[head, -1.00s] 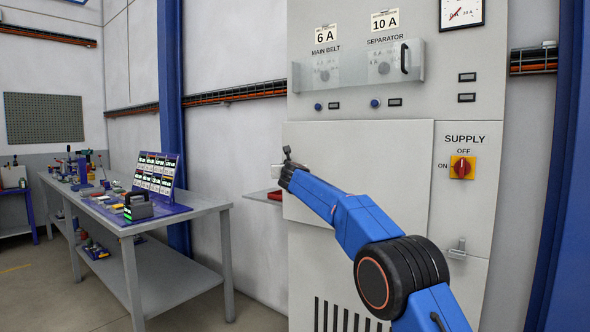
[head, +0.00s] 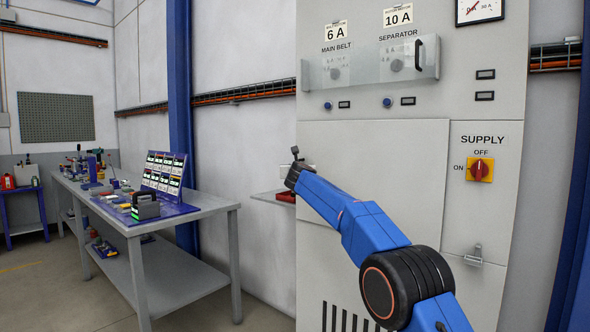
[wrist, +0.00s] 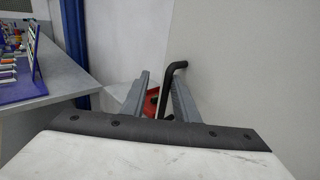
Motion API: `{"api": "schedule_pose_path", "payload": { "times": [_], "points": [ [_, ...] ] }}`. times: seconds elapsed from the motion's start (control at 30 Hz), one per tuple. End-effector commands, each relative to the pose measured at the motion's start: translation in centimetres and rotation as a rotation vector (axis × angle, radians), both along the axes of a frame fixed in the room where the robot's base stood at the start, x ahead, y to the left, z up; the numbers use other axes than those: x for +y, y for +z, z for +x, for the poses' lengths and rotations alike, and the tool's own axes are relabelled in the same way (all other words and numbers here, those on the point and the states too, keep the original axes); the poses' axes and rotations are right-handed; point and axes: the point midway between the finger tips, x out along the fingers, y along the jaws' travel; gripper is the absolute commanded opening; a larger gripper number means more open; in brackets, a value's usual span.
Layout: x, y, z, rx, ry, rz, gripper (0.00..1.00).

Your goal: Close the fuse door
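The clear fuse door (head: 358,68), with a black handle (head: 419,55) at its right end, stands across the 6 A and 10 A fuse positions on the grey cabinet. I cannot tell whether it sits flush or slightly ajar. My gripper (head: 306,168) is low and left of it, near the cabinet's left edge, away from the handle.
A red object (head: 286,197) rests on a small shelf beside the cabinet. A grey workbench (head: 215,205) with a blue display stand (head: 172,180) is at left. The red supply switch (head: 480,169) is on the cabinet's right. Floor is clear before the bench.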

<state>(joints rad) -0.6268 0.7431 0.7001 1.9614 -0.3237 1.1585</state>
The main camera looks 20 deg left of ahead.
Motion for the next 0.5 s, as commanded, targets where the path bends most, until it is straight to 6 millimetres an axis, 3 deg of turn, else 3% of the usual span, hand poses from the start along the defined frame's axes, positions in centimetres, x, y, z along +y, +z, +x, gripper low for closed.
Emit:
{"api": "schedule_pose_path", "payload": {
  "times": [0.27, 0.5],
  "points": [
    [-0.4, 0.1, -0.9, 0.001, -0.003, -0.001, 0.27],
    [-1.2, 0.1, -3.3, 0.0, -0.001, -0.002, 0.27]
  ]
}}
